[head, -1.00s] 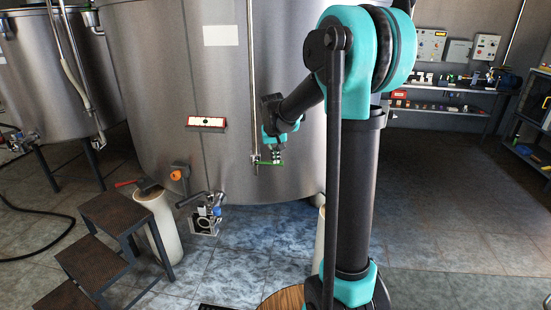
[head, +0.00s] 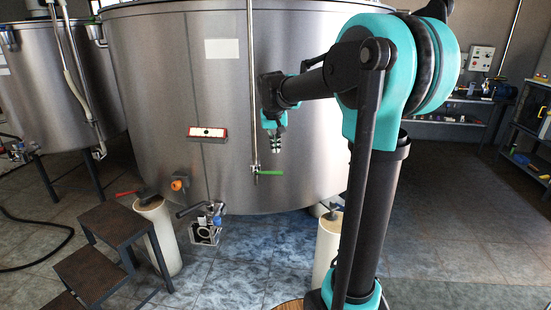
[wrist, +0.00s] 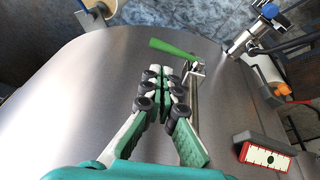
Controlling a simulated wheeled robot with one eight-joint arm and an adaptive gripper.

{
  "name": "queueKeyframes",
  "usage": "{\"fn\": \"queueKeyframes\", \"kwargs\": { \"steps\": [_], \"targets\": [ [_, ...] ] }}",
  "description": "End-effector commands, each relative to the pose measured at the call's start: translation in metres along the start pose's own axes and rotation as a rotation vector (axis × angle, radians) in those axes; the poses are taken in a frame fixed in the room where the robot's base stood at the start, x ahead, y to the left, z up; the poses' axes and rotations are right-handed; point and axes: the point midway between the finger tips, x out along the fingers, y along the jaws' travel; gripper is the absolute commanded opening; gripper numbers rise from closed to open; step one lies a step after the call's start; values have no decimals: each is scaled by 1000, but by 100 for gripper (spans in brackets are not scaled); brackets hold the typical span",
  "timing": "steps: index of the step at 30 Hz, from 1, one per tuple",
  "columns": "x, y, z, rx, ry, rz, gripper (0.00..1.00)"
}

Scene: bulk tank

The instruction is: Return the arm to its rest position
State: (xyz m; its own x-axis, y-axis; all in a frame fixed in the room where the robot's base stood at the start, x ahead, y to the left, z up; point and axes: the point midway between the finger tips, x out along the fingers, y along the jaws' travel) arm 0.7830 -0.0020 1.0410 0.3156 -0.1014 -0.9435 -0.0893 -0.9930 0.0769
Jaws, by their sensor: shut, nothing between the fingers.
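My gripper (head: 274,148) hangs at the end of my arm in front of the big steel tank (head: 150,70), to the right of a vertical pipe. Its fingers point down and are closed with nothing between them. In the wrist view my gripper (wrist: 163,80) has its green and white fingers together over the curved tank wall (wrist: 90,70). A green-handled valve (head: 268,173) on the pipe sits just below and left of the gripper, apart from it. The green handle (wrist: 172,47) also shows beyond the fingertips in the wrist view.
A red-framed white gauge (head: 207,133) is on the tank wall. An outlet valve (head: 207,222) sticks out low on the tank. Brown steps (head: 108,222) stand at left beside a pale tank leg. A shelf (head: 455,122) is at the back right. Floor at right is clear.

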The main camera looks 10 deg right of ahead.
Motion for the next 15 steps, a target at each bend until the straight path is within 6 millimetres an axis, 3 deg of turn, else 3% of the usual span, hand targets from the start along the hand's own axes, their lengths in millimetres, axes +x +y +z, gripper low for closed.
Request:
{"fn": "queueKeyframes", "kwargs": {
  "steps": [6,10,13,15],
  "targets": [
    [-30,1,0,-1,0,0,0],
    [-34,2,4,-1,0,-1,0],
    [-24,8,24,-3,2,-9,0],
    [-8,14,53,-8,4,-18,0]
  ]
}}
